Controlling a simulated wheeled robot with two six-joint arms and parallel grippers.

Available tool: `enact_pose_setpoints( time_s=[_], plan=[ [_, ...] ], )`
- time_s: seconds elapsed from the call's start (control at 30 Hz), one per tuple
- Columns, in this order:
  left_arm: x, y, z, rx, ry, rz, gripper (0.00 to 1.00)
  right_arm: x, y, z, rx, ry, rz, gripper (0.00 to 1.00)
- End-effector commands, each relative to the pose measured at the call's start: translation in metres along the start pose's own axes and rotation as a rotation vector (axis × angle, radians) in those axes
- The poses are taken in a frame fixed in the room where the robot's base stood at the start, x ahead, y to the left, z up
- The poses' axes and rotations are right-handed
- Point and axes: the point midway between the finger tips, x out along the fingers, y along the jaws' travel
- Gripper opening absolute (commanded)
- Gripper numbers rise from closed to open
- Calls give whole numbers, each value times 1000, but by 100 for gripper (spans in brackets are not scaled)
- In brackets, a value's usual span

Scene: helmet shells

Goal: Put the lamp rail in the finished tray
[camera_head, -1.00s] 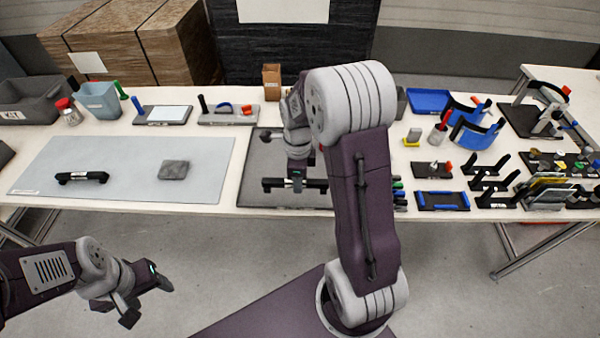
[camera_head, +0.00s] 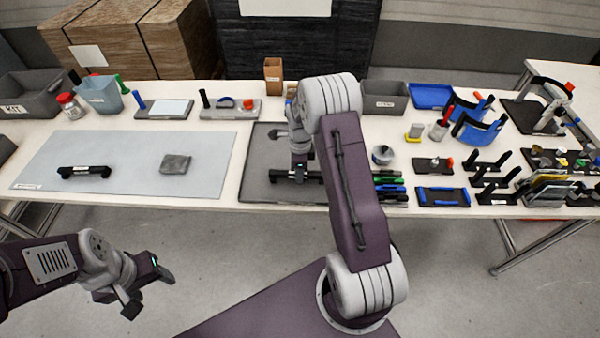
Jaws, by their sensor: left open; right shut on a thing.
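A slim black bar (camera_head: 279,174), which looks like the lamp rail, is at the dark grey mat (camera_head: 256,150) in the middle of the table. My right gripper (camera_head: 299,174) is shut on the middle of it, seen from above. Whether the bar touches the mat is hard to tell. Its right end is partly hidden by my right arm. A similar black bar (camera_head: 84,171) lies on the pale mat at left. My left gripper (camera_head: 150,285) is open and empty, in front of the table. A grey bin (camera_head: 384,98) at the back has a label too small to read; it may be the finished tray.
A grey KIT bin (camera_head: 30,104) stands at the back left. A grey block (camera_head: 175,164) lies on the pale mat (camera_head: 120,145). Coloured-handled tools (camera_head: 391,188) lie right of the dark mat. Blue visors (camera_head: 478,130) and black racks (camera_head: 490,172) crowd the right side.

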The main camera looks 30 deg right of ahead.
Motion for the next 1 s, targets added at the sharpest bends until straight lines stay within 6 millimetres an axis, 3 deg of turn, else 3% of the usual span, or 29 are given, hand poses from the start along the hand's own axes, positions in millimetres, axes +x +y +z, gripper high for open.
enact_pose_setpoints(
  time_s=[0.13,0.17,0.2,0.23,0.5,0.63,1.0],
  plan=[
    [2,0,0,0,0,0,60,4,0,0,0,0,1,0],
    [2,0,0,0,0,0,60,4,0,0,0,0,1,25],
    [2,0,0,0,0,0,60,4,0,0,0,0,1,36],
    [2,0,0,0,0,0,60,4,0,0,0,0,1,41],
    [2,0,0,0,0,0,60,4,0,0,0,0,1,41],
    [0,0,0,0,0,0,60,-7,-1,0,0,-1,-3,41],
    [-3,0,0,0,0,0,60,-97,-1,0,0,-1,-4,41]
  ],
)
